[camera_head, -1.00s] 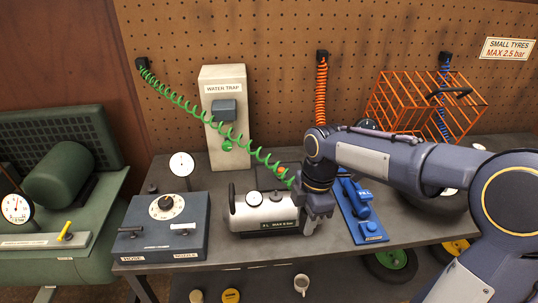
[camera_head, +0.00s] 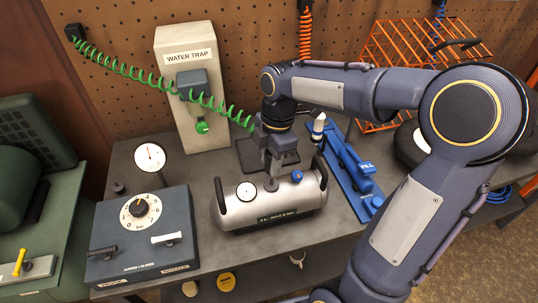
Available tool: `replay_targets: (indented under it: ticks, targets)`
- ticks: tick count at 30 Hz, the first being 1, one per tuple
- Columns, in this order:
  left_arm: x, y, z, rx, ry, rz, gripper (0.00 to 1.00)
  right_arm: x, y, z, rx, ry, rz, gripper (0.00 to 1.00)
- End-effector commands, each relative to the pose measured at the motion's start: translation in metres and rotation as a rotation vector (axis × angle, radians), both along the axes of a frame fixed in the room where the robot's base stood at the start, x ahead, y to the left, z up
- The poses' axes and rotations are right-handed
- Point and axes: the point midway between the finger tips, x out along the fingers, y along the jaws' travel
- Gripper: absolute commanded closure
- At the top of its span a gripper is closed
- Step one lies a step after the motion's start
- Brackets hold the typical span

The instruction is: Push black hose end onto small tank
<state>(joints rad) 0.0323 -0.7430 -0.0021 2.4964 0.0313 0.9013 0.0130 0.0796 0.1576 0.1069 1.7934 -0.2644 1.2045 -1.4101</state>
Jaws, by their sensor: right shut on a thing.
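The small tank (camera_head: 285,209) is a silver cylinder with black end handles, a white-faced gauge and a blue cap on top. It lies on the grey bench at the middle of the view. My right gripper (camera_head: 275,168) is at the tank's top middle, shut on the end of the green coiled hose (camera_head: 150,84). The hose end itself is mostly hidden by the fingers. A dark fitting (camera_head: 271,184) shows just below the fingertips on the tank; I cannot tell whether the hose end touches it. My left gripper is not in view.
A control box (camera_head: 142,232) with a dial stands left of the tank, with a round gauge (camera_head: 150,157) behind it. The water trap (camera_head: 183,50) stands behind. A blue pump-like tool (camera_head: 348,165) lies to the right. An orange wire cage (camera_head: 400,55) is at back right.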

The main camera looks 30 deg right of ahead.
Motion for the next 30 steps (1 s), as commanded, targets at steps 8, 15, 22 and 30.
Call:
replay_targets:
  ticks: [8,15,22,30]
  targets:
    - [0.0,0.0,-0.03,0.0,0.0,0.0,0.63,0.0,0.0,-0.034,0.0,0.0,0.0,0.96]
    - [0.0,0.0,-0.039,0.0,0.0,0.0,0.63,0.0,0.0,-0.045,0.0,0.0,0.0,0.96]
    - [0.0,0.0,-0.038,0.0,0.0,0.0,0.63,0.0,0.0,-0.044,0.0,0.0,0.0,0.96]
    - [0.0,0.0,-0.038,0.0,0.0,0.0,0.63,0.0,0.0,-0.044,0.0,0.0,0.0,0.96]
